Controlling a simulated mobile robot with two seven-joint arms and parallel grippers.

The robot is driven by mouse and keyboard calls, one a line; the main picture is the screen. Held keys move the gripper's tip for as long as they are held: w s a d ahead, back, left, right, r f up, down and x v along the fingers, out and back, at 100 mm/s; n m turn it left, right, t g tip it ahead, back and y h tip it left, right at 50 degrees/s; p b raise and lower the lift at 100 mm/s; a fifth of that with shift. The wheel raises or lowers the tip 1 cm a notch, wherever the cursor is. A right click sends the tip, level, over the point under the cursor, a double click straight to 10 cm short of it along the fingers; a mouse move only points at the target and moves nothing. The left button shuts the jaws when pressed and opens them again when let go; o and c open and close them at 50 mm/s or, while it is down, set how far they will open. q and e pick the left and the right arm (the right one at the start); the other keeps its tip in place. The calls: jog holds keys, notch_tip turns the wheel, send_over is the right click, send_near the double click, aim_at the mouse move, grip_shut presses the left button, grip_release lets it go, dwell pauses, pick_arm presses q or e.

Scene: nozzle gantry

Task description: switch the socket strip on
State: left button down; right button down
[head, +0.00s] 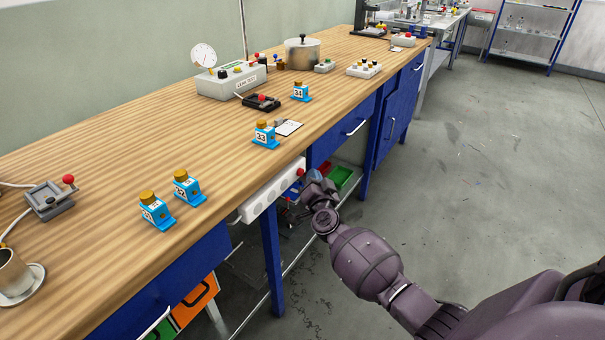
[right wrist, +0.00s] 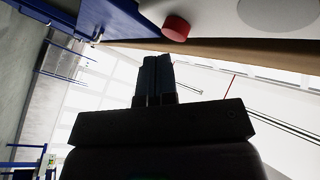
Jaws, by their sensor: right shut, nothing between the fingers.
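The white socket strip (head: 262,198) is fixed along the front edge of the wooden bench, its sockets facing outward. A red switch button (head: 300,172) sits at its far right end. In the right wrist view the red button (right wrist: 176,27) stands out from the strip's pale face (right wrist: 225,17). My right gripper (head: 314,178) is beside that end of the strip, close to the button. Its dark fingers (right wrist: 158,62) are shut and empty, with their tips just short of the button in the picture; whether they touch it I cannot tell. My left gripper is out of view.
The bench top (head: 120,130) carries several blue numbered blocks, a gauge box (head: 230,80), a pot (head: 302,53) and a black device with a red knob (head: 262,101). Blue drawers (head: 342,130) and coloured bins are below.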

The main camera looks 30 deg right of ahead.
jog(key=shift+w, duration=0.15)
jog(key=shift+w+a, duration=0.15)
jog(key=shift+w, duration=0.1)
jog(key=shift+w+a, duration=0.15)
jog(key=shift+w, duration=0.15)
dwell(0.6)
jog(key=shift+s, duration=0.15)
jog(key=shift+s+d+p, duration=0.3)
jog(key=shift+s+p, duration=0.05)
jog(key=shift+s, duration=0.2)
